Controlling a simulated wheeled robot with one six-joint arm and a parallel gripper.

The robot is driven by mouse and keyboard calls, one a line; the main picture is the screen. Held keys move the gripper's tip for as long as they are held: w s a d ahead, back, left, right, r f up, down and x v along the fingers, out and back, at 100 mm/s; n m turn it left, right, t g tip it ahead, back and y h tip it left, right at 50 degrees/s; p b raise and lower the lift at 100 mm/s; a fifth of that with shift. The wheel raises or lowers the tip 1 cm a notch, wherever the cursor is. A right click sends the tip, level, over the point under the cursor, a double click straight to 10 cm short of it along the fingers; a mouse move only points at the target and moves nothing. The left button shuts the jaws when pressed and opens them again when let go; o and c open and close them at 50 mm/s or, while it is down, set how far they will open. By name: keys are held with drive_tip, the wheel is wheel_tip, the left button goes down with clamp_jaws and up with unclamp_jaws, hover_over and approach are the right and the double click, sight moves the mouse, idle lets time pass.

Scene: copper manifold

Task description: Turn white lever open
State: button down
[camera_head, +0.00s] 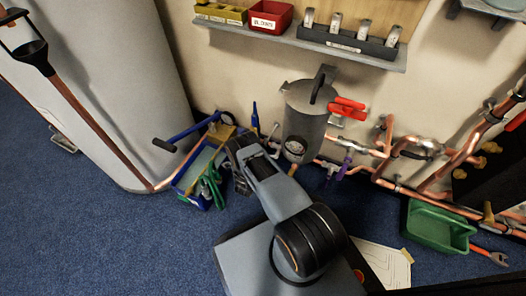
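A small pale, lever-like piece (273,131) shows just left of the grey canister, and it may be the white lever; it is too small for me to tell its setting. My gripper (241,186) is at the end of my arm, low and left of the canister, beside the blue tool tray. Its fingers are dark and partly hidden by my wrist, so I cannot tell whether they are open or shut, or whether they touch anything. My arm hides part of the low pipework behind it.
The grey canister (304,116) has a gauge and a red lever (348,108) beside it. A purple lever (344,166) sits on the copper pipes (400,146). The blue tray (188,181) holds tools. A green bin (436,228) stands right. A shelf (300,42) overhangs the wall.

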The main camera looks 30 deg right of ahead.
drive_tip(key=shift+a+f, duration=0.1)
drive_tip(key=shift+f, duration=0.05)
drive_tip(key=c, duration=1.1)
unclamp_jaws()
drive_tip(key=shift+o, duration=0.3)
drive_tip(key=shift+r, duration=0.4)
wheel_tip(320, 180, up, 2)
drive_tip(key=shift+r+p, duration=0.25)
drive_tip(key=shift+p, duration=0.6)
drive_tip(key=s+a+r+p, duration=0.3)
drive_tip(key=s+r+p, duration=0.4)
drive_tip(key=s, duration=0.6)
wheel_tip(320, 180, up, 3)
drive_tip(key=shift+s+f+p, duration=0.1)
drive_tip(key=shift+s+p, duration=0.2)
drive_tip(key=shift+s, duration=0.05)
